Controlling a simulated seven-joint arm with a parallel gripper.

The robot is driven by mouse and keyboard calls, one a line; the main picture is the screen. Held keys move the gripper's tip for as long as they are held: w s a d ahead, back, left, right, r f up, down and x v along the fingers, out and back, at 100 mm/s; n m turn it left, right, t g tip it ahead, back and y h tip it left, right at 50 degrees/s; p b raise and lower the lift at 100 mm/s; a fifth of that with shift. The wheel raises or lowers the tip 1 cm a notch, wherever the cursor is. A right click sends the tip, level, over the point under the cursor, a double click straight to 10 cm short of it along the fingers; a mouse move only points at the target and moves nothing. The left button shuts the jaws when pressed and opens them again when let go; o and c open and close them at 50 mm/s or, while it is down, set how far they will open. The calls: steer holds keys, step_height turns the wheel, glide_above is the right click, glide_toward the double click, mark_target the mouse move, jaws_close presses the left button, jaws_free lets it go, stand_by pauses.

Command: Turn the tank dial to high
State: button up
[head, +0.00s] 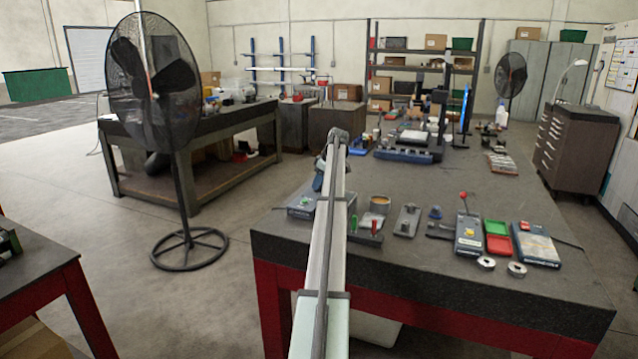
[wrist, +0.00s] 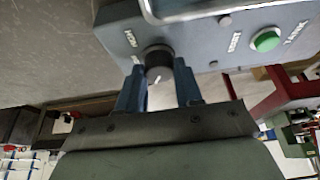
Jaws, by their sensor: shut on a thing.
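The tank dial (wrist: 158,62) is a dark round knob with a paler end on the front of a blue-grey control box (wrist: 205,55) in the wrist view. My gripper (wrist: 160,88) has its two blue fingers on either side of the dial and is shut on it. A small white mark shows by the dial's lower edge. A white label that seems to read HIGH (wrist: 130,37) is at the dial's upper left, tilted. The dial's exact setting is hard to read. In the head view, my arm hides most of the gripper and the dial is not visible.
A green button (wrist: 265,39) and a metal handle (wrist: 200,10) are on the same box. In the head view, the dark worktop (head: 420,262) holds a lever box (head: 469,232), green and red trays (head: 497,232) and metal rings (head: 516,269). A standing fan (head: 160,75) is at left.

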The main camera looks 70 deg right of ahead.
steer(key=m, duration=0.2)
steer(key=m+h, duration=0.1)
steer(key=m, duration=0.1)
steer(key=m+h, duration=0.1)
steer(key=shift+a+m, duration=0.25)
steer(key=shift+m, duration=0.15)
steer(key=m+g+h, duration=0.1)
steer(key=m, duration=0.2)
steer(key=m+g+h, duration=0.1)
steer(key=m, duration=0.2)
steer(key=shift+w, duration=0.2)
steer(key=m+g, duration=0.1)
steer(key=m, duration=0.2)
steer(key=m+g, duration=0.1)
steer(key=m, duration=0.2)
steer(key=shift+w+m+g+h, duration=0.2)
steer(key=shift+m+g+h, duration=0.1)
steer(key=shift+m+g, duration=0.1)
steer(key=m, duration=0.2)
steer(key=m+g, duration=0.1)
steer(key=m, duration=0.1)
steer(key=shift+w+m+g+y, duration=0.1)
steer(key=shift+m+g+y, duration=0.2)
steer(key=shift+m+y, duration=0.1)
steer(key=o, duration=1)
